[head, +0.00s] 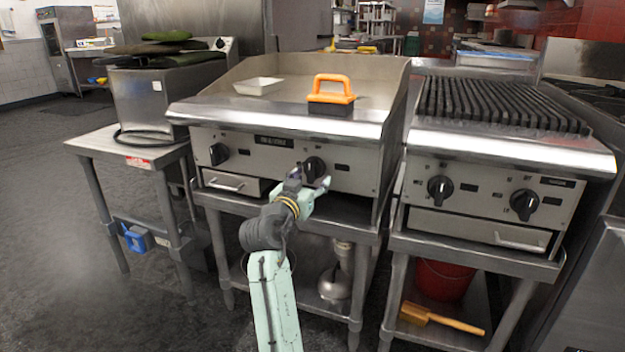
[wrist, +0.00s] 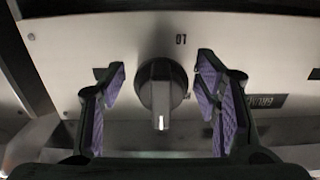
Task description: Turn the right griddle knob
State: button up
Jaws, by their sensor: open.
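The griddle (head: 290,155) is a steel unit with a flat cooking plate and two black knobs on its front panel. Its right knob (head: 314,168) is round and black; in the wrist view the knob (wrist: 162,90) sits near the middle with its pointed grip hanging down. My gripper (head: 310,183) is at the front panel by this knob. In the wrist view my gripper (wrist: 160,105) is open, with one purple-padded finger on each side of the knob and a gap on both sides. The griddle's left knob (head: 219,154) is clear of my arm.
An orange-handled press (head: 332,90) and a small pale dish (head: 259,86) are on the griddle plate. A charbroiler (head: 500,140) with two knobs stands to the right. A side table (head: 95,146) with a steel appliance stands left. The floor at left is open.

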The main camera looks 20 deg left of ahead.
jog(key=s, duration=1.1)
jog(key=shift+a, duration=0.15)
